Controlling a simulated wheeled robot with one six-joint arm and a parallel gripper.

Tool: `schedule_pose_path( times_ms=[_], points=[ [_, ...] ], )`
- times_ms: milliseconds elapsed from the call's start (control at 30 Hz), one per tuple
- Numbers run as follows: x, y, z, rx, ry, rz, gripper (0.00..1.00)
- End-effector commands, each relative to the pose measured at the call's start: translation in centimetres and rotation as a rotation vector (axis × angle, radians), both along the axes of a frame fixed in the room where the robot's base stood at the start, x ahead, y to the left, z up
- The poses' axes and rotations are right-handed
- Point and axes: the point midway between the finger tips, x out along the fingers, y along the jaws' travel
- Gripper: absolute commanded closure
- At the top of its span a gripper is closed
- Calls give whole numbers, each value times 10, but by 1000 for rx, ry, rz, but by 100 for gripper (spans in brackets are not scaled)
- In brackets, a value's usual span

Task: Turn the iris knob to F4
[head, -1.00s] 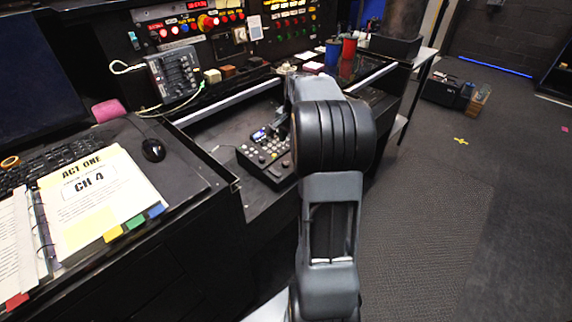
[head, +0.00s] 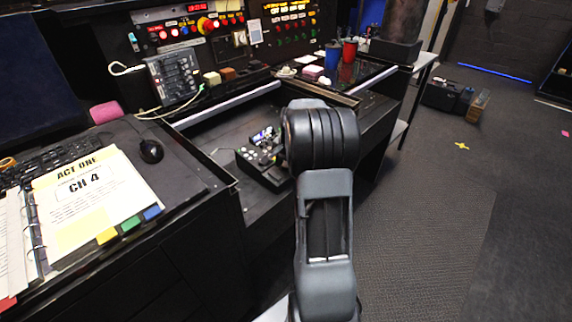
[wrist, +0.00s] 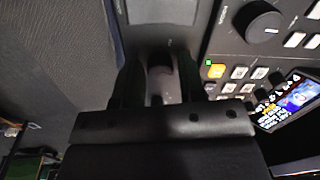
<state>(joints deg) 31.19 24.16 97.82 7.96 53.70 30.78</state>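The control panel (head: 262,172) lies low in the desk recess, partly hidden by my arm in the head view. In the wrist view it shows at the upper right, with a large black round knob (wrist: 262,24) bearing a light mark. I cannot read its setting or confirm that it is the iris knob. My gripper (wrist: 157,72) points at the panel's left side, left of that knob. Its two dark fingers stand apart, with a dark round shape (wrist: 160,76) visible between them. I cannot tell whether they touch it. In the head view my gripper is hidden behind my arm.
Pale keys (wrist: 240,72) and a small lit screen (wrist: 290,100) lie right of the fingers. The desk at left holds a mouse (head: 151,151) and an open binder (head: 90,200). A red cup (head: 350,50) stands at the back.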

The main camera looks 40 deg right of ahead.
Motion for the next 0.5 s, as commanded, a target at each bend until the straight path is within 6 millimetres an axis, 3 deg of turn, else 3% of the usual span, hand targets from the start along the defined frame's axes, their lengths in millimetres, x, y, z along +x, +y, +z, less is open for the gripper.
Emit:
schedule_pose_path(
  times_ms=[67,400,500],
  points=[
    [0,0,0,0,0,0,63],
    [0,0,0,0,1,0,96],
    [0,0,0,-1,1,2,98]
  ],
)
